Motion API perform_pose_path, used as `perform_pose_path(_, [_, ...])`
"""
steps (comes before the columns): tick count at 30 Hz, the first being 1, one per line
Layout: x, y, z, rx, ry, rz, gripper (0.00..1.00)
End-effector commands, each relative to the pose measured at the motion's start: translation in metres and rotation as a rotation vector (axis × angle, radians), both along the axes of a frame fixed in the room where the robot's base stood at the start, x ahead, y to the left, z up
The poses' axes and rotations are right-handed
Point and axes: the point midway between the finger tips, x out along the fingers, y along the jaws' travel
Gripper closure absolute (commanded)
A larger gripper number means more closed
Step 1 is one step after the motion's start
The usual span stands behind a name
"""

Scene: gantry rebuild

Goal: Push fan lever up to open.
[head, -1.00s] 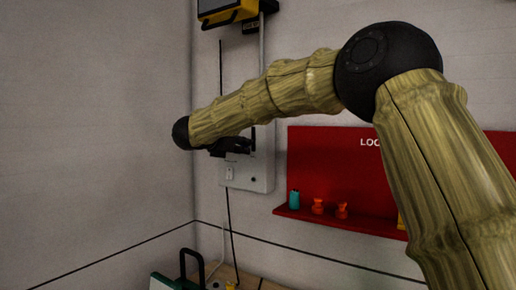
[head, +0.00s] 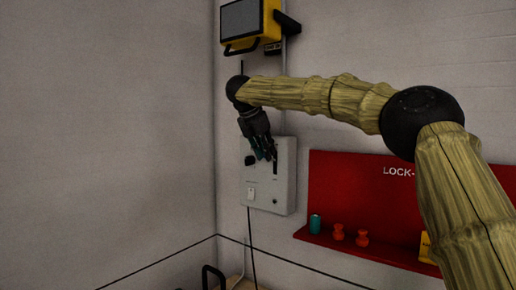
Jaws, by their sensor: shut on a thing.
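A grey-white wall box (head: 284,194) hangs in the middle of the head view. A dark upright lever (head: 275,167) stands on its front face, right of centre. My gripper (head: 268,158) points down in front of the upper part of the box, with its fingertips at the lever's upper end. The fingers are shut on the lever, though the small dark shapes overlap and the exact contact is hard to see. My gripper hides part of the box's top edge.
A yellow-framed device (head: 242,20) is mounted above the box. A red lock-out board (head: 345,185) with a shelf of small items hangs to the right. A dark round knob (head: 250,160) and a white socket (head: 250,194) are on the box. The left wall is bare.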

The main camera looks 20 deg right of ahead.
Motion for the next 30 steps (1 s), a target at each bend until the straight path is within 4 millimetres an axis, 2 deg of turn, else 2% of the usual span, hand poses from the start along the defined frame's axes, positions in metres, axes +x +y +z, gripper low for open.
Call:
perform_pose_path(3, [0.0011,-0.0035,0.0060,0.026,0.018,-0.003,1.00])
perform_pose_path(21, [0.0018,-0.0054,0.0066,0.052,0.037,-0.003,1.00])
perform_pose_path(22, [0.0018,-0.0054,0.0066,0.052,0.037,-0.003,0.78])
perform_pose_path(25, [0.0018,-0.0054,0.0065,0.052,0.038,-0.003,0.59])
perform_pose_path(26, [0.0017,-0.0053,0.0063,0.052,0.038,-0.003,0.57])
perform_pose_path(30, [0.0018,-0.0052,0.0057,0.052,0.039,-0.003,0.57])
